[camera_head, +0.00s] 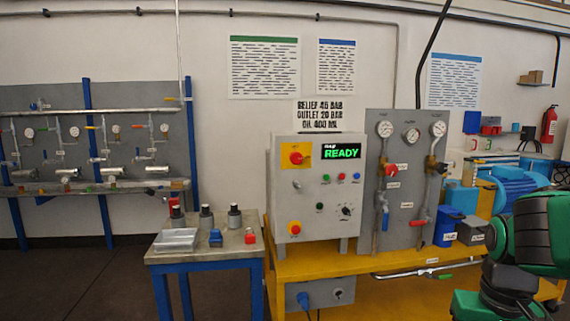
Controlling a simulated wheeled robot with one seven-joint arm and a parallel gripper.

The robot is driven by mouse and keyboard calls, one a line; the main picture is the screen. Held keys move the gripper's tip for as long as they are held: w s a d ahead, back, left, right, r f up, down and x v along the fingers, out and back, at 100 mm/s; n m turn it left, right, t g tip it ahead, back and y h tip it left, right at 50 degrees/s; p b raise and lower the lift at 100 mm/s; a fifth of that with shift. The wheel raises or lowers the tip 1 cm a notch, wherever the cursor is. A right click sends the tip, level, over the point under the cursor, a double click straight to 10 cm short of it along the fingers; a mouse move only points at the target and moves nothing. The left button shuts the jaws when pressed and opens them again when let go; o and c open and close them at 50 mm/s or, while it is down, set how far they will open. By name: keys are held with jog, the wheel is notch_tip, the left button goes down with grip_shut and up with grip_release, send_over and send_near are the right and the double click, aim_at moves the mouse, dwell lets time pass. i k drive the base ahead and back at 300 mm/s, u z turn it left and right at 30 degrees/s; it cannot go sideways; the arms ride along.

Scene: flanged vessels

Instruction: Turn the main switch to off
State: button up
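A grey control box (310,210) stands on the yellow bench, with a lit green READY display (342,152). At its upper left is a red rotary switch (296,157) on a yellow plate, which looks like the main switch. Its handle position is too small to read. Green and black links of my arm show at the lower right, well to the right of the box. My gripper is not in view.
A grey gauge panel (405,190) with valves stands right of the box. A small side table (205,255) with several fittings is at left. A blue motor (515,185) and blue container (448,225) are at right. Grey floor is open at front left.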

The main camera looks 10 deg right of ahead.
aim_at(296, 158)
jog(key=i, duration=0.9)
jog(key=z, duration=0.1)
